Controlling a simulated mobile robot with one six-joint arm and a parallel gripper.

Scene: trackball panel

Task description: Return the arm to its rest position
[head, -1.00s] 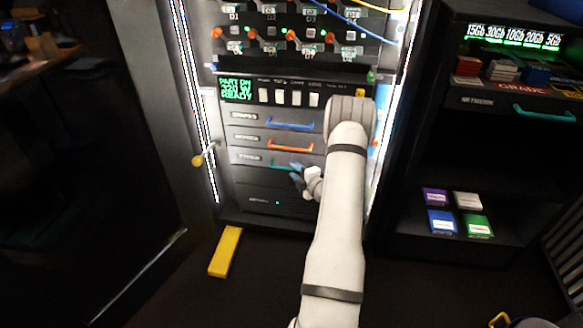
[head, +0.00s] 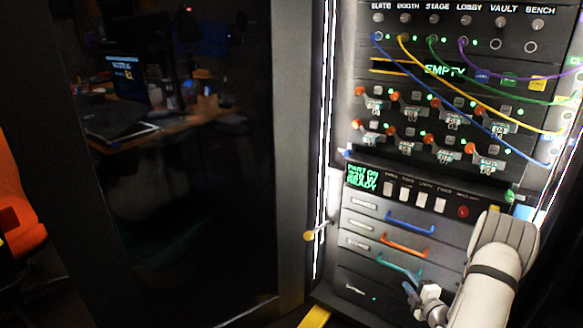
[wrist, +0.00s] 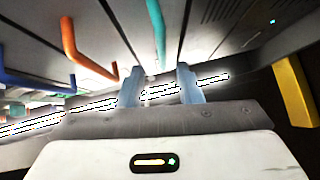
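My white arm (head: 490,275) reaches up from the lower right, in front of the right side of the drawer panel. My gripper (head: 408,292) is just below and in front of the teal drawer handle (head: 400,267). In the wrist view my gripper (wrist: 159,78) has its two blue fingers apart, with nothing held between them. The teal handle (wrist: 157,30) shows beyond the fingertips there; I cannot tell whether they touch it.
The blue handle (head: 411,224) and orange handle (head: 405,246) are above the teal one. Patch cables, including a blue cable (head: 450,100), hang across the rack above. A yellow block (head: 315,317) is low by the rack. A dark glass door (head: 180,190) fills the left.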

